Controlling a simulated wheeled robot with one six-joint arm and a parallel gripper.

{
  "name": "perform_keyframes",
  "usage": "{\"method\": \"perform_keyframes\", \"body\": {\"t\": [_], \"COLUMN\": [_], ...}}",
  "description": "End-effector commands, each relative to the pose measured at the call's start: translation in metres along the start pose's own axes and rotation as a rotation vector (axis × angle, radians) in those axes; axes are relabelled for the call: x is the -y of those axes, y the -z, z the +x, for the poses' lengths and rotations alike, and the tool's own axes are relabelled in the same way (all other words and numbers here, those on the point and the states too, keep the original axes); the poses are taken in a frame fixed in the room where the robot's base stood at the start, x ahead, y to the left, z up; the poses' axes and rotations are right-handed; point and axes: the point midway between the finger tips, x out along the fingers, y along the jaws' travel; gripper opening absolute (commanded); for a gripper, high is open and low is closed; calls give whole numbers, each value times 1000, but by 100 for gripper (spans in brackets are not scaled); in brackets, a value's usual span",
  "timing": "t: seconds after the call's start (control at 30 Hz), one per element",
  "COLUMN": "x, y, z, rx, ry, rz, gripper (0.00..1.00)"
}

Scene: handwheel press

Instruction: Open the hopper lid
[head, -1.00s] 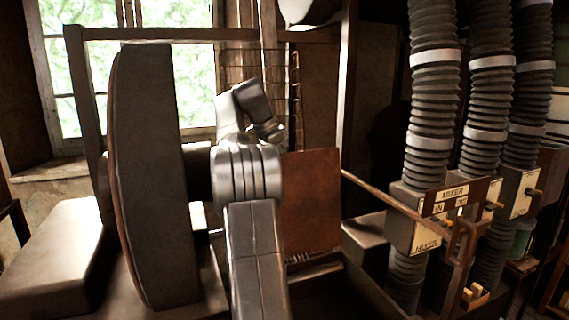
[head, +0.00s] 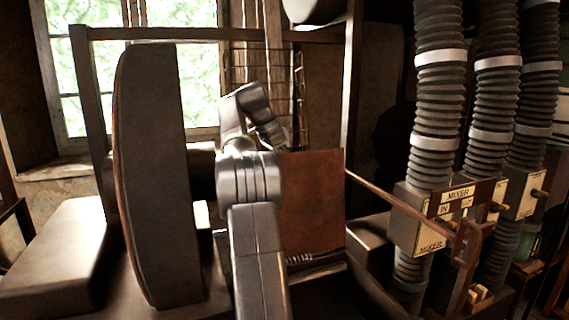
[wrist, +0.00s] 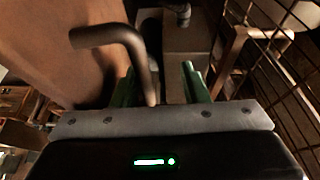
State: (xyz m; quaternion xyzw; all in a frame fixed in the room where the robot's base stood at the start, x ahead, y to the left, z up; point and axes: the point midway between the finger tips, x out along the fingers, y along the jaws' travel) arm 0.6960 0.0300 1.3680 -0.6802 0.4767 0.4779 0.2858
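A flat red-brown panel, apparently the hopper lid (head: 313,205), stands upright right of my arm in the head view. In the wrist view a large brown surface, likely the same lid (wrist: 65,35), fills the upper left. A dark bent handle (wrist: 112,36) reaches from it, and its end comes down between my fingers. My gripper (wrist: 161,82) has two green fingers spread apart, with gaps beside the handle; contact cannot be told. In the head view my gripper is hidden behind my arm and the lid.
A large dark wheel-like body (head: 160,175) stands close left of my arm. A wire grid (wrist: 285,60) is close on the right in the wrist view. Ribbed hoses (head: 435,100) and a box labelled MIXER (head: 428,235) with a long rod stand at the right.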

Motion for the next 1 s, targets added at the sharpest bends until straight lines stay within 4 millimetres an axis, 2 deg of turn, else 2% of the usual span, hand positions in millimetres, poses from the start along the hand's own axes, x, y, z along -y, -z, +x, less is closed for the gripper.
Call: {"method": "perform_keyframes", "body": {"t": [0.67, 1.0], "x": [-2, -23], "y": [2, 4], "z": [-3, -9], "rx": [-3, -3], "ry": [6, 67], "rz": [5, 31], "gripper": [34, 34]}}
